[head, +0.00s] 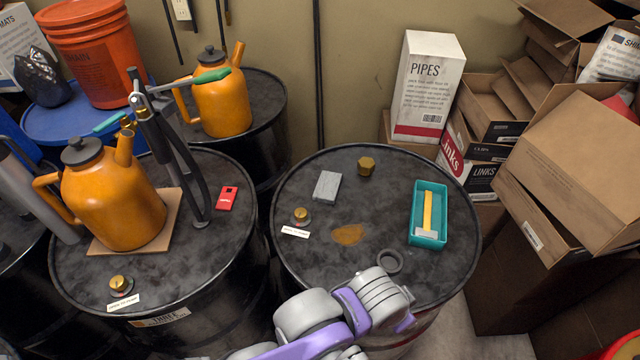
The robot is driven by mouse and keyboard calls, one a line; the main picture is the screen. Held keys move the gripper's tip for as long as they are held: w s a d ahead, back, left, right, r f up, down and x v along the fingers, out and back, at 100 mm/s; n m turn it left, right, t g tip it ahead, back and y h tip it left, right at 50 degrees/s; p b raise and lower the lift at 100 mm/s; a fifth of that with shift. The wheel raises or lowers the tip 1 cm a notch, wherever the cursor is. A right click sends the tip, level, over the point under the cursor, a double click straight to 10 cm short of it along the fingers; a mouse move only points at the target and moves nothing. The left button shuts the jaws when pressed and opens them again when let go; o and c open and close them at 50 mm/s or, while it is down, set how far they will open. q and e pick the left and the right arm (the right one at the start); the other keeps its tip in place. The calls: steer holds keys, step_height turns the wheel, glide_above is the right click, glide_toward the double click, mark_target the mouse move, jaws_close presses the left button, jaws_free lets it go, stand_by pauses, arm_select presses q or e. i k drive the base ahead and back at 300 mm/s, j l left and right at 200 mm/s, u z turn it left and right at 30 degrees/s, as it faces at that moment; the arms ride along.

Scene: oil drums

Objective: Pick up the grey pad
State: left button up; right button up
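The grey pad (327,186) is a small light-grey block. It lies flat on the black top of the right-hand oil drum (320,245), toward the back left of that top. Nothing covers it, and no gripper touches it. A grey and purple arm of mine reaches in from the bottom edge over the drum's front rim, well short of the pad. No gripper fingers can be made out on it. Neither gripper shows in the head view.
Around the pad are a brass hex piece (366,166), a brass cap (301,215), a teal tray (415,230) and a dark ring (390,261). An orange can (100,205) and a lever pump stand on the left drum. Cardboard boxes (575,165) crowd the right.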

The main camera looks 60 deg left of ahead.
mark_target(329, 183)
steer(key=u, duration=2.05)
